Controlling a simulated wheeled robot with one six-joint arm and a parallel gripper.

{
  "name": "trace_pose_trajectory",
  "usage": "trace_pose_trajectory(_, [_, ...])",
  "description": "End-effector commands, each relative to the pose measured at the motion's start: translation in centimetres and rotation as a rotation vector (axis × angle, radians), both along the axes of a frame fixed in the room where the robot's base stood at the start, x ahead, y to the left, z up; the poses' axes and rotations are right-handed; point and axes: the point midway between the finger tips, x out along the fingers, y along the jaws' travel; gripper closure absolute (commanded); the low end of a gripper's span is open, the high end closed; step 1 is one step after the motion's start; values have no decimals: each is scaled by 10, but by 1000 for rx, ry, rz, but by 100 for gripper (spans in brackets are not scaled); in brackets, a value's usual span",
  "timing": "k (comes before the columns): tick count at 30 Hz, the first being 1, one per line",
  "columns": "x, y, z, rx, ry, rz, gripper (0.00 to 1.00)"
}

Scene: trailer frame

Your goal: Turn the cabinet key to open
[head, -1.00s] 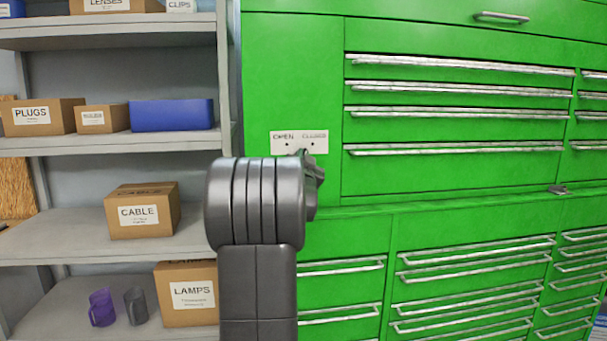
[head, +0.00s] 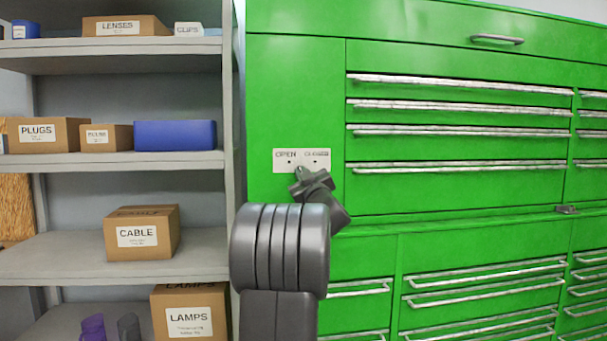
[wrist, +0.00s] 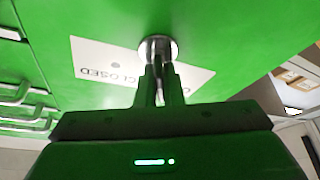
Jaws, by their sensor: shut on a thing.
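The green cabinet (head: 294,90) carries a white label plate (head: 320,155) reading OPEN and CLOSED, with a dot under each word. In the wrist view the plate (wrist: 92,60) appears upside down and tilted, with OPEN mostly covered. A round metal lock (wrist: 157,46) sits at the plate's edge, right in front of my fingertips. My gripper (wrist: 159,84) is shut at the lock; the key is hidden between the fingers, so its angle cannot be read. In the head view my gripper (head: 305,180) is just below the plate and hides the lock.
Drawers with metal handles (head: 460,168) fill the cabinet to the right, and a ledge (head: 480,218) juts out below. On the left a grey shelf unit (head: 60,262) holds labelled boxes, including CABLE (head: 140,235) and LAMPS (head: 190,318), and a blue bin (head: 175,136).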

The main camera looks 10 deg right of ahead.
Motion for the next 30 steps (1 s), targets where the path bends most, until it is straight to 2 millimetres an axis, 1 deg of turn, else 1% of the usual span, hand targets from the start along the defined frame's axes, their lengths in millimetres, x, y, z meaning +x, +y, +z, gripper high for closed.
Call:
trace_pose_trajectory(6, [0,1,1,-162,1,-1,100])
trace_pose_trajectory(12, [0,1,-1,-263,2,-1,100])
trace_pose_trajectory(19, [0,2,-1,-323,1,1,100])
trace_pose_trajectory(30, [0,3,-2,-337,1,0,100])
